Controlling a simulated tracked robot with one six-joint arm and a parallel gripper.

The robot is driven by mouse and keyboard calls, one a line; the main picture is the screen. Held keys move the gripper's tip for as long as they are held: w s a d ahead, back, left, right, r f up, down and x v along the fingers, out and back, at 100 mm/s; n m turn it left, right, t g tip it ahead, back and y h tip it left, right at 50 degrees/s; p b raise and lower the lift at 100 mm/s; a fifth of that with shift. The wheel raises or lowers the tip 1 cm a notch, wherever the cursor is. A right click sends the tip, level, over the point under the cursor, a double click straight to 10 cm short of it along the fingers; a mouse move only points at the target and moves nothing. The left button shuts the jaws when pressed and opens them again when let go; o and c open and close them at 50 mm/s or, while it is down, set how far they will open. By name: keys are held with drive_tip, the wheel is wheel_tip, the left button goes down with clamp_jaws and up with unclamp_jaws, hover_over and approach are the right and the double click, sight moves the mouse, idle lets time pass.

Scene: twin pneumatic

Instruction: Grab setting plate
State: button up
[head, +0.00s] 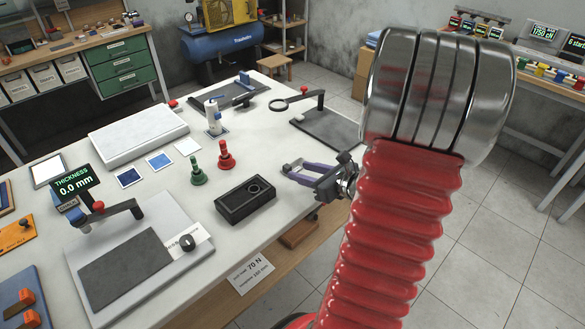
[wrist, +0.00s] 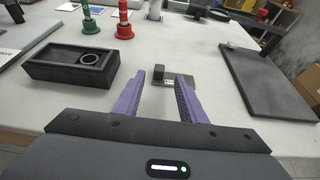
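My gripper (head: 290,172) is open above the near right edge of the white table; its two purple fingers also show in the wrist view (wrist: 161,85), spread apart with nothing clamped.
A black tray (head: 232,210) holding a ring stands left of my gripper. Green (head: 198,172) and red (head: 226,158) knobbed pieces stand behind it. A dark slab (head: 326,128) lies beyond my gripper; in the wrist view it is at right (wrist: 266,85).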

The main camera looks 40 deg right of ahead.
sight(290, 169)
drive_tip(key=shift+w, duration=0.1)
drive_tip(key=shift+x, duration=2.5)
drive_tip(key=shift+a+f, duration=0.1)
drive_tip(key=shift+f, duration=0.05)
drive_tip(key=shift+c, duration=0.4)
clamp_jaws()
